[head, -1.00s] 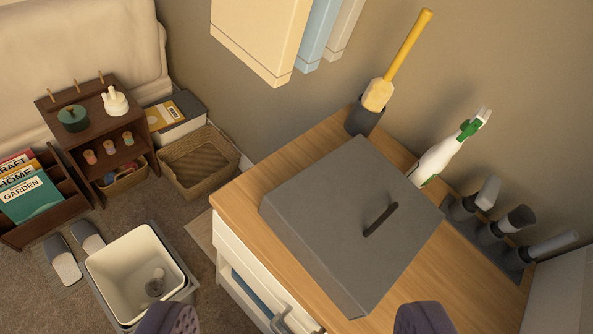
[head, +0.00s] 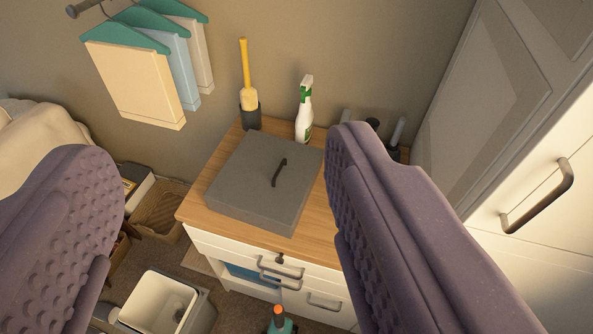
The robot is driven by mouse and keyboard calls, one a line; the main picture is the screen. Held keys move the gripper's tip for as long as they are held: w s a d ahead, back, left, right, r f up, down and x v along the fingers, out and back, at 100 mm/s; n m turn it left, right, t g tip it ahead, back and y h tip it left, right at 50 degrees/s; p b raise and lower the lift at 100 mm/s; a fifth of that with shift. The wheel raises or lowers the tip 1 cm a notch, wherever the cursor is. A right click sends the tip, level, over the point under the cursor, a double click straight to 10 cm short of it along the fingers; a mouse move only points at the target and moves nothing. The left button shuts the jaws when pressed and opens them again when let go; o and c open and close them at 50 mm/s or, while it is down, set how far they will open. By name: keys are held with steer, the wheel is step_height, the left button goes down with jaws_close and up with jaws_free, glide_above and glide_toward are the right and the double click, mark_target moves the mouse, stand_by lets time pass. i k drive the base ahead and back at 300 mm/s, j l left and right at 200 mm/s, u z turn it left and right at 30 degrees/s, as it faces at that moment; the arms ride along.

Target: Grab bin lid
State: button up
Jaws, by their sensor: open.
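The bin lid (head: 249,187) is a flat grey square with a dark bar handle (head: 279,172) on top. It lies on the wooden top of a white cabinet (head: 318,226), near the middle of the head view. My gripper (head: 226,205) is open, its two purple studded fingers large in the foreground at left and right. The lid shows in the gap between them, farther off, and nothing is held. An open white-lined bin (head: 153,301) stands on the floor at lower left.
A yellow-handled brush in a dark holder (head: 250,112) and a spray bottle (head: 304,112) stand behind the lid. Dark items are partly hidden by the right finger. A tall white cupboard (head: 540,220) stands at right.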

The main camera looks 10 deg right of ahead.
mark_target(267, 183)
steer(key=i+l+u, duration=0.45)
steer(key=l, duration=0.2)
steer(key=i+l+u, duration=0.2)
steer(key=l, duration=0.2)
